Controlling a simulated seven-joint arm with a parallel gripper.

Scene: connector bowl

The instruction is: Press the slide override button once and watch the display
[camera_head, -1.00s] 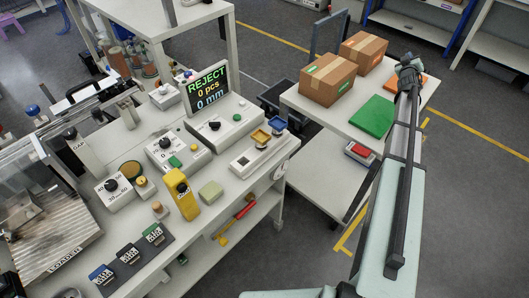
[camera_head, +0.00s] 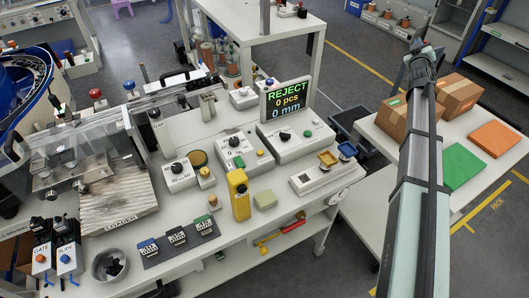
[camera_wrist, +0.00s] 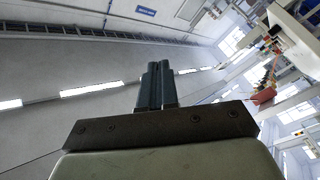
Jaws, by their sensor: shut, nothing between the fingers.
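The display (camera_head: 288,100) stands upright at the back of the bench and reads REJECT, 0 pcs, 0 mm. At the front left, two small dark units carry labels: one reads GATE (camera_head: 41,255). The other, with a blue button (camera_head: 66,260), has a label too small to read surely. I cannot tell for sure which control is the slide override button. My gripper (camera_wrist: 156,84) is shut and empty in the wrist view, its fingers together, pointing into the room. In the head view, my arm rises at the right, away from the bench controls.
Knob boxes (camera_head: 237,155), a yellow device (camera_head: 239,195) and a metal bowl (camera_head: 110,265) crowd the bench. Cardboard boxes (camera_head: 458,96), a green pad (camera_head: 462,165) and an orange pad (camera_head: 495,139) lie on the right table. Floor shows between the tables.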

